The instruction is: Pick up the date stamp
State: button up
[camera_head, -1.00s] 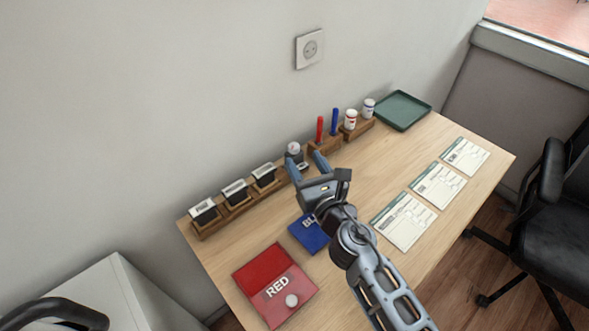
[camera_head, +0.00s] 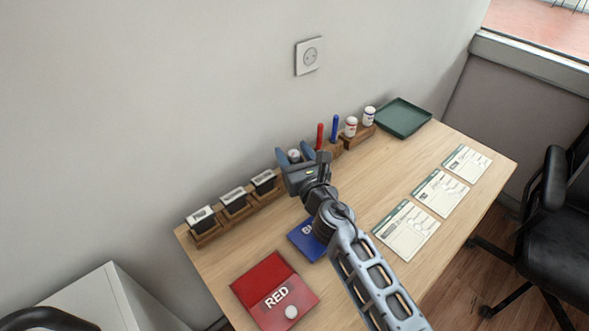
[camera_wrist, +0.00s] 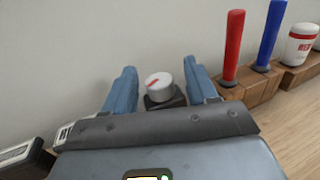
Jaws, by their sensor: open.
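The date stamp (camera_wrist: 160,88) has a round silver-white top with a red mark and a dark base. In the wrist view it lies between the two blue fingers of my gripper (camera_wrist: 158,86), which are open with space on both sides of it. In the head view the stamp's pale top (camera_head: 294,155) shows between the fingertips of my gripper (camera_head: 295,154), near the wall at the back of the desk. My gripper's body hides the stamp's lower part there.
A wooden rack with several black stamps (camera_head: 234,199) stands to the left. Close on the right are a red marker (camera_head: 320,136), a blue marker (camera_head: 335,129) and white bottles (camera_head: 351,126). A red pad (camera_head: 262,277), blue pad (camera_head: 304,240), forms (camera_head: 405,229) and green tray (camera_head: 403,117) lie on the desk.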

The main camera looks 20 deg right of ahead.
jog(key=shift+c, duration=0.2)
grip_shut()
jog(key=shift+r, duration=0.1)
